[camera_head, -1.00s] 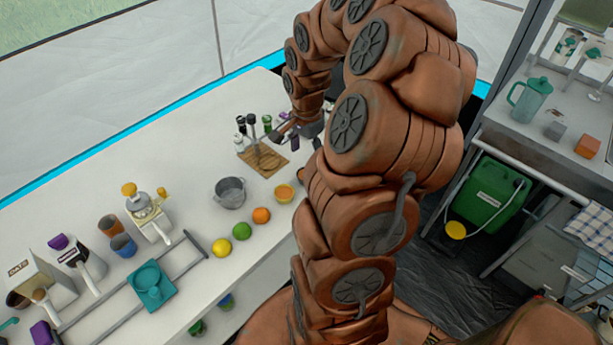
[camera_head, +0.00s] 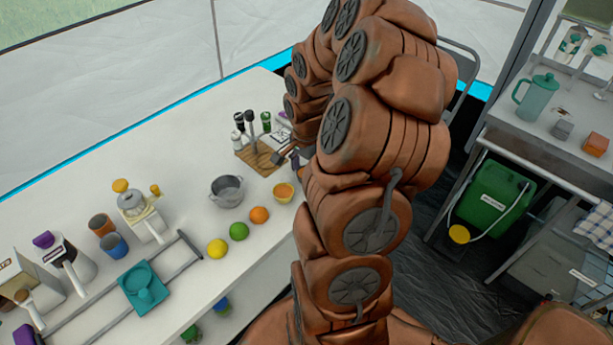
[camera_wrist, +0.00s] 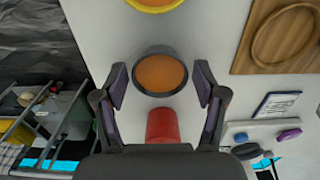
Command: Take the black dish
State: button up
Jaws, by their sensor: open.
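The black dish (camera_wrist: 160,57) shows in the wrist view as a round, dark-rimmed bowl with orange-brown contents, on the pale counter. My gripper (camera_wrist: 160,84) is open. Its two purple-padded fingers stand to the left and right of the dish in the picture, with a gap on each side. I cannot tell how far above the counter the fingertips are. In the head view my arm covers the dish and most of the gripper.
A red object (camera_wrist: 163,126) is close below the dish in the wrist view. A yellow-rimmed bowl (camera_wrist: 155,5) is above it, and a wooden board (camera_wrist: 246,58) and a card (camera_wrist: 277,104) are to its right. A metal pot (camera_head: 227,191) and fruit stand on the counter.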

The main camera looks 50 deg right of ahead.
jog(key=shift+c, duration=0.3)
jog(key=c, duration=0.6)
jog(key=shift+r+p, duration=0.6)
jog(key=shift+r, duration=3.9)
